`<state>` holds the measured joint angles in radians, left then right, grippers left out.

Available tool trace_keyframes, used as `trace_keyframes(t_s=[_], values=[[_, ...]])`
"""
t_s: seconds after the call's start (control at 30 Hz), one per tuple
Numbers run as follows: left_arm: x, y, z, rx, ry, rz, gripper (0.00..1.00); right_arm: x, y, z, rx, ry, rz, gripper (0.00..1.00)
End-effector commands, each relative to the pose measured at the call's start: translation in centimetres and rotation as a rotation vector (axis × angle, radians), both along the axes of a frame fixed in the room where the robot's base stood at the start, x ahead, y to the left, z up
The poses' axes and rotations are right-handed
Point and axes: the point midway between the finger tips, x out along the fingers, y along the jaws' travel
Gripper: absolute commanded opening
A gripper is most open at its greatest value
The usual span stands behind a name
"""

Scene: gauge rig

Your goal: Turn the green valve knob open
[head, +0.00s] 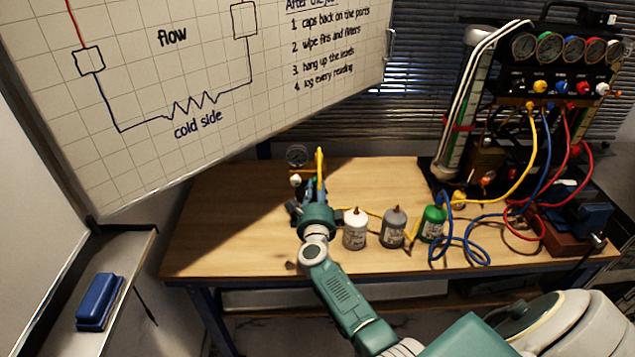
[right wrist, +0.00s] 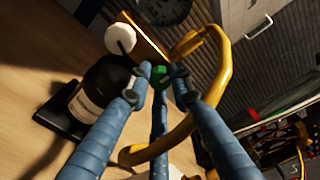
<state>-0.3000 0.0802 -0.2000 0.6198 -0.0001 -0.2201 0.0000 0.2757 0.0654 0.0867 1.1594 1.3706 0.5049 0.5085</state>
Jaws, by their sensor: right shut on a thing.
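The green valve knob (right wrist: 161,76) shows in the right wrist view, small and round, between the tips of my right gripper (right wrist: 158,88). The blue fingers are closed around the knob. In the head view my right gripper (head: 312,190) is at the small gauge rig on the bench, and the knob is hidden there behind the gripper and wrist. A yellow curved hose (right wrist: 222,75) passes close beside the fingers. A white round knob (right wrist: 120,38) and a dial gauge (right wrist: 164,9) are just beyond. My left gripper is not in view.
A white bottle (head: 355,230), a grey bottle (head: 393,228) and a green bottle (head: 433,224) stand right of my arm. A large gauge manifold (head: 560,85) with coloured hoses fills the bench's right side. The wooden bench (head: 225,235) is clear at left.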

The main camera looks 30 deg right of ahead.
Motion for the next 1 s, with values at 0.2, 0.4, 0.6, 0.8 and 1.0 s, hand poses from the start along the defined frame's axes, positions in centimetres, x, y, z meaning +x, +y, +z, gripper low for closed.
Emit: trace_keyframes(t_s=[0.2,0.4,0.6,0.8,1.0], values=[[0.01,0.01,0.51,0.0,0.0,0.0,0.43,0.09,0.17,0.07,-0.057,0.039,0.003,0.0],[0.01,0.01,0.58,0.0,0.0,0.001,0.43,0.1,0.2,0.01,-0.077,0.052,0.004,0.0],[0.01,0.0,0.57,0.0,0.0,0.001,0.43,0.1,0.21,-0.01,-0.079,0.053,0.004,0.0],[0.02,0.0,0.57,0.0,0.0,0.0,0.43,0.09,0.21,-0.01,-0.078,0.053,0.004,0.29],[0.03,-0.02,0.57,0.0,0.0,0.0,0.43,0.07,0.13,-0.01,-0.078,0.052,0.002,0.4]])
